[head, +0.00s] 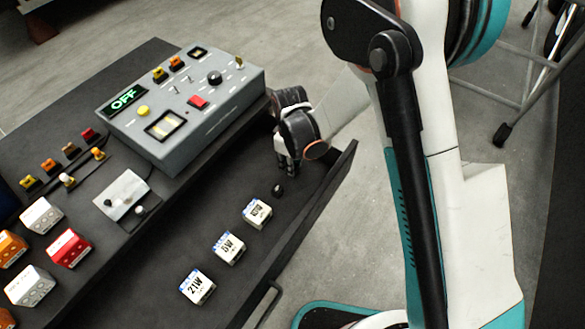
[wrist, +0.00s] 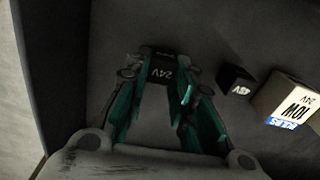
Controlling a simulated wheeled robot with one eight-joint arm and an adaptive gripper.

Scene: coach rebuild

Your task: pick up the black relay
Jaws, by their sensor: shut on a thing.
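A small black block marked "24V", the black relay (wrist: 168,68), sits between the fingertips of my gripper (wrist: 164,85) in the wrist view. The teal-sided fingers are shut on it from both sides. In the head view my gripper (head: 288,163) points down into the right end of the dark drawer or tray, and the held relay is too dark to make out there. A second small black block (wrist: 237,81) with white lettering stands apart, to the right of the gripper; it also shows in the head view (head: 278,190).
White boxes marked 10W (head: 257,213), 5W (head: 229,247) and 21W (head: 197,287) stand in a row in the tray. The tray's raised wall (head: 330,185) is close to my gripper. A grey control box (head: 190,125) reading OFF stands behind, with coloured relays at left.

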